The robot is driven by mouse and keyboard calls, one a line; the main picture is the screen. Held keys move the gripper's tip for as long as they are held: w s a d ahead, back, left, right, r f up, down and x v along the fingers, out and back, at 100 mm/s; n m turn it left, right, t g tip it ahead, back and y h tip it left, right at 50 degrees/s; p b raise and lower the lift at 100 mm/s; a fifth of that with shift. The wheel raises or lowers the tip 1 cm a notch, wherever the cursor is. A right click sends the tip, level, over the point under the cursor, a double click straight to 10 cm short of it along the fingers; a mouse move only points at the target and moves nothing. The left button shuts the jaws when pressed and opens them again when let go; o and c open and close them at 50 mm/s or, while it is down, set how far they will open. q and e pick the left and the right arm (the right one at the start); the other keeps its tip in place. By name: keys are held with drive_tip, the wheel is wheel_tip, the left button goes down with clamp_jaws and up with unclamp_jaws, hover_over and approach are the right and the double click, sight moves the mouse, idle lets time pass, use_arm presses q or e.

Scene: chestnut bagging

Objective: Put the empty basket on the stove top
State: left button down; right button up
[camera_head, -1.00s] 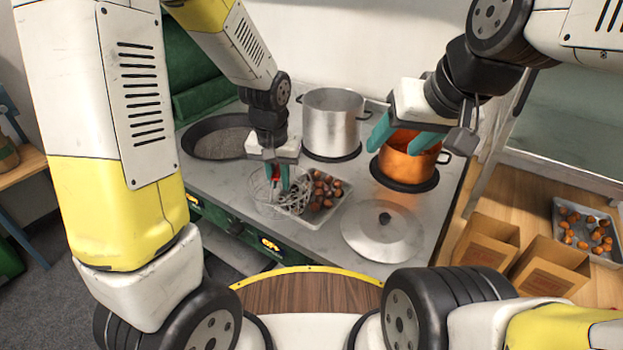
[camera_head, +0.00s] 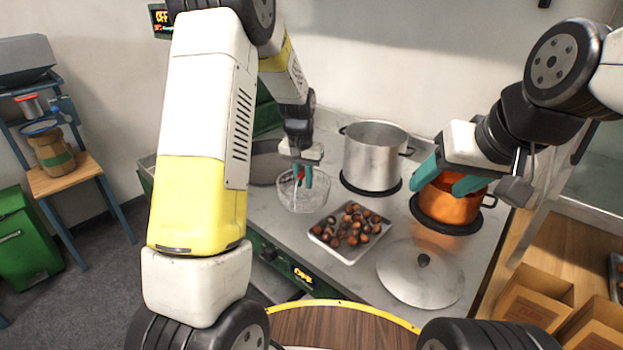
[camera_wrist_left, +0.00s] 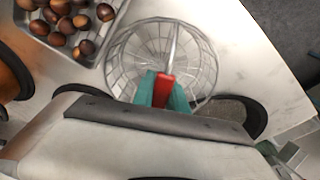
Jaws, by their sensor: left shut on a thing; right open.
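The empty wire basket (camera_head: 304,193) is at the left part of the stove top (camera_head: 300,232), in front of the dark round pan. My left gripper (camera_head: 303,177) is shut on the basket's red handle, which shows clearly in the left wrist view (camera_wrist_left: 163,91). The basket (camera_wrist_left: 135,50) looks empty there. I cannot tell whether its bottom touches the stove top. My right gripper (camera_head: 447,181) is open and empty, in front of the copper pot (camera_head: 445,205).
A tray of chestnuts (camera_head: 349,255) lies right of the basket. A steel pot (camera_head: 372,160) stands behind it. A lid (camera_head: 421,272) lies at the front right. Cardboard boxes (camera_head: 535,298) stand at the far right. The stove's front left edge is near the basket.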

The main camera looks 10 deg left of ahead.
sight(305, 196)
use_arm(q)
drive_tip(key=shift+f, duration=1.55)
drive_tip(key=shift+f, duration=0.15)
drive_tip(key=c, duration=1.3)
unclamp_jaws()
drive_tip(key=shift+c, duration=0.2)
